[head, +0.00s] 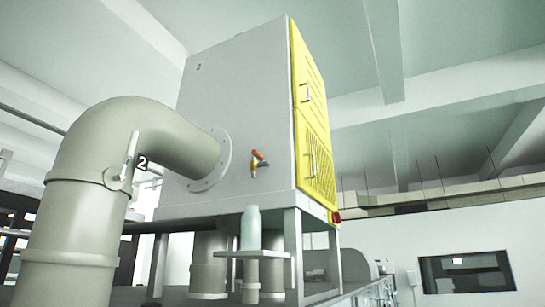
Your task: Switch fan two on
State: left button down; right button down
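I see no part clearly marked as a fan switch. A black tag with a white "2" (142,162) is by the thick grey duct (75,240). A pale lever (130,150) stands nearly upright on a round hub on the duct's side, beside the tag. The duct bends into the side of a large grey cabinet (235,110) with yellow panels (312,110). A small red part (336,217) is at the cabinet's lower right corner; I cannot tell what it is. Neither of my grippers is in view.
A small tap with an orange handle (257,155) juts from the cabinet. A pale bottle (251,228) stands on a small shelf (272,254) below. Smaller ducts (209,265) run under the cabinet. A dark window (467,273) is in the white wall at right.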

aim_at(336, 216)
jog(key=i+l+z, duration=0.15)
jog(key=i+l, duration=0.15)
jog(key=i+l+z, duration=0.15)
jog(key=i, duration=0.4)
jog(key=i+l+z, duration=0.1)
jog(key=i+l, duration=0.15)
jog(key=i, duration=0.15)
jog(key=i+l+z, duration=0.15)
jog(key=i, duration=0.3)
